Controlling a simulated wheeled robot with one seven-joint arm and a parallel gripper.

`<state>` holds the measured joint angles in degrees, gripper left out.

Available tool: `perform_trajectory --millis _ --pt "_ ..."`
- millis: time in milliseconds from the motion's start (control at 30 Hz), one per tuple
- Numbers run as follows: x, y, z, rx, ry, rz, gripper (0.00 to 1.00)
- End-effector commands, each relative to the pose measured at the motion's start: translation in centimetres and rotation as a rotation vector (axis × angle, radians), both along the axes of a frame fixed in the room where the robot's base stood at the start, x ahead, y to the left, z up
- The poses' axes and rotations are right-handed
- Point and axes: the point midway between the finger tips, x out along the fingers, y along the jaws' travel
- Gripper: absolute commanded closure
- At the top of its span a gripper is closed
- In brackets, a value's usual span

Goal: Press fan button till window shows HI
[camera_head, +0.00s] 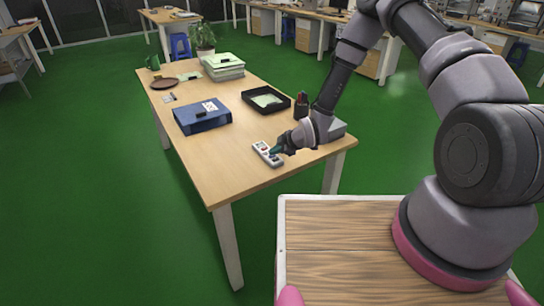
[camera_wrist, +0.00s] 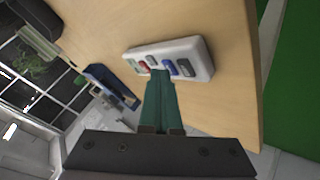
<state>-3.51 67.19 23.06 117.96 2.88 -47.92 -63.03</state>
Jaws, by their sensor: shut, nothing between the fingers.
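A small white panel (camera_head: 262,148) with coloured buttons lies on the wooden table near its front right part. In the wrist view the panel (camera_wrist: 196,50) shows green, red, blue and dark buttons in a row. My gripper (camera_head: 277,150) is at the panel, with its green fingers together and nothing held. In the wrist view the fingertips (camera_wrist: 160,74) overlap the middle of the row, hiding part of it. I cannot tell whether they touch a button. The window and its reading cannot be made out, and the button labels are too small to read.
On the table (camera_head: 235,178) stand a blue box file (camera_head: 203,119), a black tray (camera_head: 249,98), a stack of papers (camera_head: 224,68), a dark red and black holder (camera_head: 301,105) and a brown plate (camera_head: 164,83). The table's front left area is clear.

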Motion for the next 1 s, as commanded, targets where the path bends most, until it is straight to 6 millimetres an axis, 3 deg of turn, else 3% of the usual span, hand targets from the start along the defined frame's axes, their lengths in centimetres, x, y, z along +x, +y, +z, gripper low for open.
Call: perform_trajectory --millis 233,600,1000 --pt "0.0 0.0 1.2 -0.001 -0.002 0.001 1.00" --pt "0.0 0.0 1.5 -0.001 -0.001 0.001 1.00" --pt "0.0 0.0 5.3 0.000 -0.002 0.001 1.00"
